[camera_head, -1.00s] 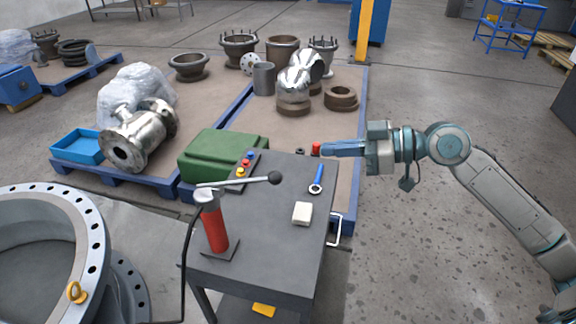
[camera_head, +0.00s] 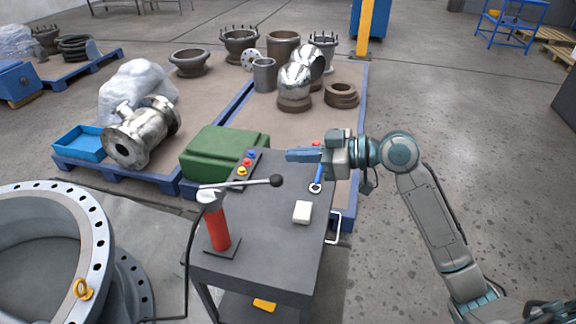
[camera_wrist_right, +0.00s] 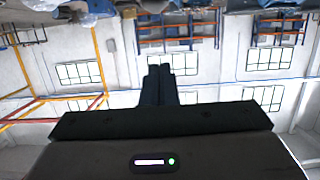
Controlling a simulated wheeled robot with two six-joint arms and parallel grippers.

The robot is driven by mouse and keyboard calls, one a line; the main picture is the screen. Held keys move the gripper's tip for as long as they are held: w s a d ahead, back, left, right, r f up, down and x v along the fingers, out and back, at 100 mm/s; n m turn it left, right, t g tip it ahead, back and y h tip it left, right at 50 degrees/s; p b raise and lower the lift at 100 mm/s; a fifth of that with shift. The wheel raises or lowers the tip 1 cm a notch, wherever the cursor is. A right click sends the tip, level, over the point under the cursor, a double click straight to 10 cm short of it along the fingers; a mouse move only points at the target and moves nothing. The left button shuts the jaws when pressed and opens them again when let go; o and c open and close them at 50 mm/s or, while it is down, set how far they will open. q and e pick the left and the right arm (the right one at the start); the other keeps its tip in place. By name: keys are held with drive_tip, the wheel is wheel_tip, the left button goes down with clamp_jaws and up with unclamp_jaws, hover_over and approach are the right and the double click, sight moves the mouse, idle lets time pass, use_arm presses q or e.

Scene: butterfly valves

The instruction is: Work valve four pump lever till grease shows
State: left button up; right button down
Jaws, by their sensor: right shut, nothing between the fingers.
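The pump is a red cylinder (camera_head: 219,228) standing upright on a plate at the near left of the grey cart top (camera_head: 268,238). Its lever (camera_head: 240,183) is a thin rod running to the right from the pump head and ending in a dark ball knob (camera_head: 276,181). My right gripper (camera_head: 288,155) is shut and empty, pointing left above the cart's far side, beyond the knob and apart from it. In the right wrist view its fingers (camera_wrist_right: 159,85) lie together. A large flanged valve body (camera_head: 95,235) stands at the left. No grease is visible. My left gripper is not seen.
A black hose (camera_head: 189,265) hangs from the pump. Pallets with metal fittings stand behind.

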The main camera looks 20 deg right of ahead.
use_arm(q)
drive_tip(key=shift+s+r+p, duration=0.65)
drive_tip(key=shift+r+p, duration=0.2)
use_arm(e)
drive_tip(key=f, duration=0.1)
drive_tip(key=w+a+f, duration=0.1)
drive_tip(key=f, duration=0.1)
drive_tip(key=a+f, duration=0.1)
drive_tip(key=shift+w+f, duration=0.2)
drive_tip(key=shift+f, duration=0.15)
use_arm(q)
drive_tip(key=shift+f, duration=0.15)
use_arm(e)
drive_tip(key=shift+f, duration=0.1)
